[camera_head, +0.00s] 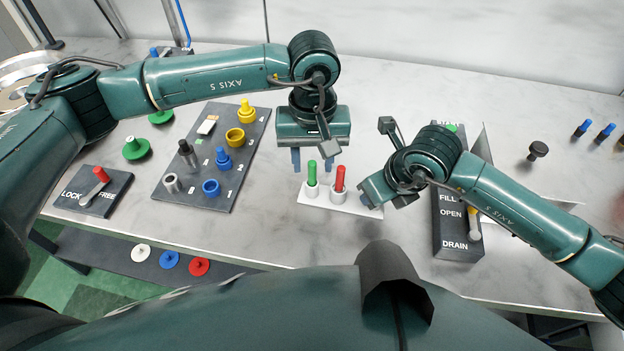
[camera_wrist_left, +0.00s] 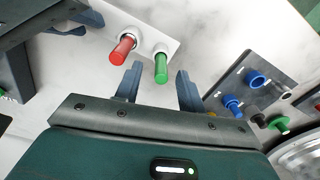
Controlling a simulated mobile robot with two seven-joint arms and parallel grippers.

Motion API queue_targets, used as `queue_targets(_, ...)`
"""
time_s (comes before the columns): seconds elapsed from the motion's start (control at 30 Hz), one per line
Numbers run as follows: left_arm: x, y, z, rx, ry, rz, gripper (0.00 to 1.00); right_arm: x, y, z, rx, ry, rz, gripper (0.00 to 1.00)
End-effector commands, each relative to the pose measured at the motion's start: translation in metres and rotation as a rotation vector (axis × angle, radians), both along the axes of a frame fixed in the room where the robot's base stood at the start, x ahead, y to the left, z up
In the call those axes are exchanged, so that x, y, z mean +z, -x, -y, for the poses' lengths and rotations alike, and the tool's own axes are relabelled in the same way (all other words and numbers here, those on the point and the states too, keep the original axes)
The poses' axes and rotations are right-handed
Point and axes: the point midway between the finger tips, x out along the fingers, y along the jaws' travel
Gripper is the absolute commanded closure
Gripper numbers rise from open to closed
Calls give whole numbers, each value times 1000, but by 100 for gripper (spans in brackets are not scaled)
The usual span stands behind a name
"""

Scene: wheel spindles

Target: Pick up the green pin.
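The green pin (camera_head: 311,174) stands upright in a white socket on a small white plate (camera_head: 350,208), beside a red pin (camera_head: 340,179). My left gripper (camera_head: 311,160) is open and empty, just behind the pins. In the left wrist view, the green pin (camera_wrist_left: 161,68) shows between the tips of the left gripper's two spread fingers (camera_wrist_left: 158,80), with no clear contact. The red pin (camera_wrist_left: 122,50) lies outside the fingers there. My right gripper (camera_head: 375,192) is at the plate's right end; its fingers are mostly hidden in the head view.
A dark board (camera_head: 213,190) with blue and yellow parts is to the left. A lock panel (camera_head: 90,190) with a red-tipped lever is farther left. A fill/drain panel (camera_head: 458,240) is to the right, partly under my right arm. The table in front of the plate is clear.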

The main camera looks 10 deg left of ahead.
Motion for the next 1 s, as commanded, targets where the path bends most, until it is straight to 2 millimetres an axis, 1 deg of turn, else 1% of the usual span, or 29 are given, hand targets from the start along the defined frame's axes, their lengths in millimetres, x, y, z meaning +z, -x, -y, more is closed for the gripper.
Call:
queue_targets(0.03, -9, 2, -1, 1, -2, -6, 61, 1, 0, 0, 0, -1, 1, 100)
queue_targets(0.1, -21, 2, -2, 2, -1, -4, 61, 1, 0, 0, 0, -1, 1, 100)
queue_targets(0.2, -33, 1, -1, 3, 0, -3, 61, 1, 0, 0, 0, -1, 1, 100)
queue_targets(0.3, -36, 1, -1, 2, -1, -1, 61, 1, 0, 0, 0, -1, 1, 100)
queue_targets(0.47, -36, 1, -1, 2, 0, -1, 61, 1, 0, 0, 0, -2, 1, 100)
queue_targets(0.93, -35, 1, -1, 2, 0, -1, 100, 1, 0, -1, 0, -2, 1, 100)
queue_targets(1.0, -35, 1, -1, 2, 0, -1, 100, 1, 0, -1, 0, -2, 1, 100)
